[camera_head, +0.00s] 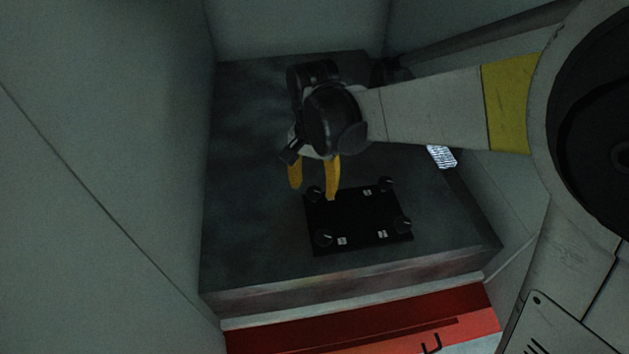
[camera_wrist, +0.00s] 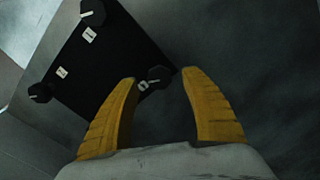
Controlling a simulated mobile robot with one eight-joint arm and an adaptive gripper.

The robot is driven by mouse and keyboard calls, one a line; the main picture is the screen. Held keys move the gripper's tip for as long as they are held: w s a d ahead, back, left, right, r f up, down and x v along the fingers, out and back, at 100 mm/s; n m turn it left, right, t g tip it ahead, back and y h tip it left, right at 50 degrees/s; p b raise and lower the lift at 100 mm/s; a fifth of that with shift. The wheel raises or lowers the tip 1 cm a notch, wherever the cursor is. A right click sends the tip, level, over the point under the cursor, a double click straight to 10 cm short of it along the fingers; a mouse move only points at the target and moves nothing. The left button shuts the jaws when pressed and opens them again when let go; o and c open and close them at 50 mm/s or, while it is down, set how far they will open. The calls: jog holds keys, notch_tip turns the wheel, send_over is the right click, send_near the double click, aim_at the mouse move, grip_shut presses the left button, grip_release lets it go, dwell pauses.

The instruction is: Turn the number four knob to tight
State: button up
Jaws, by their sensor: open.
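A black panel (camera_head: 358,215) lies on the grey block and carries dark round knobs near its corners, each by a small white label. The labels are too small to read, so I cannot tell which knob is number four. My gripper (camera_head: 313,192) is open, its yellow fingers pointing down at the panel's back-left corner. In the wrist view one knob (camera_wrist: 160,75) shows between the fingertips; contact cannot be told. Two other knobs (camera_wrist: 93,12) (camera_wrist: 40,92) show to its left. The remaining knob is not visible there.
The block's top (camera_head: 250,240) is bare around the panel. Pale walls (camera_head: 100,150) enclose the sides and back. A red strip (camera_head: 370,325) runs along the front. A small bright grille (camera_head: 441,157) lies at the right.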

aim_at(314, 191)
notch_tip(314, 191, up, 10)
jog(key=shift+r, duration=0.15)
jog(key=shift+s, duration=0.1)
dwell(0.3)
